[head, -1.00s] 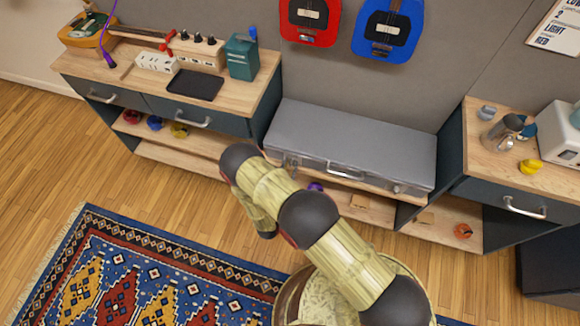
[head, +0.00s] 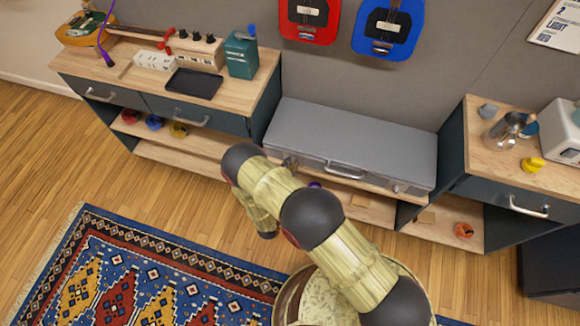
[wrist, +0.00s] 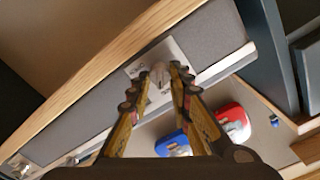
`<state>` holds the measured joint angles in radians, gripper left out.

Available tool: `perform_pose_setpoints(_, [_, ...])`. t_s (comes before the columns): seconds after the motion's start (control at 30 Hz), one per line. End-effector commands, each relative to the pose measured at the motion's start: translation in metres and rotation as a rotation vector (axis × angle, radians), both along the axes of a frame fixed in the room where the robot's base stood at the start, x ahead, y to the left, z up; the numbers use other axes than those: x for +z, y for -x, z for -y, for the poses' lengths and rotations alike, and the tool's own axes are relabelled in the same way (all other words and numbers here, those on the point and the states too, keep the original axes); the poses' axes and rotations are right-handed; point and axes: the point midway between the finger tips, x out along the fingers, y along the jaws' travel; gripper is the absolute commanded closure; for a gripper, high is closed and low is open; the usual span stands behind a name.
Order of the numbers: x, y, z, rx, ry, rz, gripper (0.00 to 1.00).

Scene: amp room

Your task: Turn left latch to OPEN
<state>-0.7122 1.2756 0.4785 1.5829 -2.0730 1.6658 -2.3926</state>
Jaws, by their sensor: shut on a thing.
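A long grey case (head: 350,138) with a metal handle (head: 345,172) on its front lies on the middle shelf unit. In the wrist view, the case (wrist: 105,103) appears tilted, with the left latch (wrist: 160,73), a small metal knob on a square plate. My gripper (wrist: 161,80) has its two fingers on either side of the knob and is shut on it. The right latch (head: 398,188) shows at the other end of the case front.
Wooden-topped cabinets stand at the left (head: 140,85) and right (head: 490,170) of the case. Red (head: 308,22) and blue (head: 388,30) guitar-shaped things hang on the wall above. A patterned rug (head: 150,275) lies on the floor in front.

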Motion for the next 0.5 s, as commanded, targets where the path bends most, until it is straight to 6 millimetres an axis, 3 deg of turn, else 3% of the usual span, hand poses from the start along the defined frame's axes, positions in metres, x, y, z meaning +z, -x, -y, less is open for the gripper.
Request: perform_pose_setpoints(0.5, [-0.0024,0.0007,0.0017,0.0,-0.461,0.166,1.0])
